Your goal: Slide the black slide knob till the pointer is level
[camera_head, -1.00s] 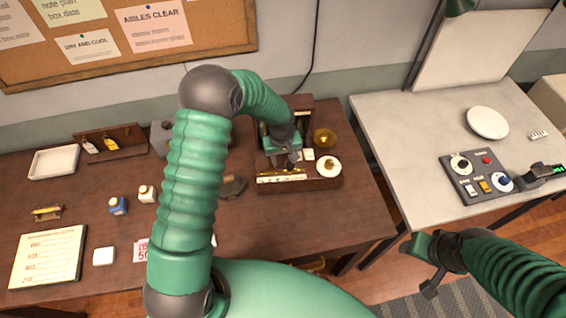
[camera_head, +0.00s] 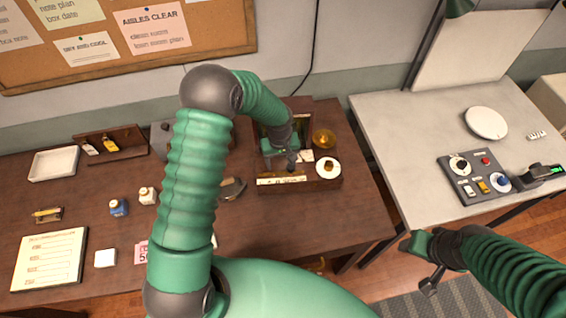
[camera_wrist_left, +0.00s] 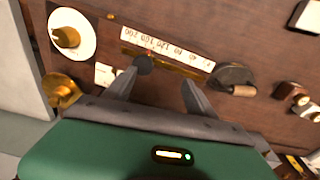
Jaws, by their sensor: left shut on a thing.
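The wooden instrument (camera_head: 322,184) stands near the right end of the brown table. Its white number strip (camera_wrist_left: 168,48) runs along one side, above a brass slot. The black slide knob (camera_wrist_left: 144,64) sits at the slot, at the tip of one finger of my left gripper (camera_wrist_left: 163,88). I cannot make out the pointer's tilt. My right gripper (camera_head: 424,264) hangs before the grey table, away from the instrument.
A brass bowl (camera_head: 324,138) and a white dial with a brass knob (camera_head: 328,168) are close beside my left gripper. A dark object with a wooden handle (camera_head: 232,188) lies left of the instrument. A control panel (camera_head: 477,178) sits on the grey table.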

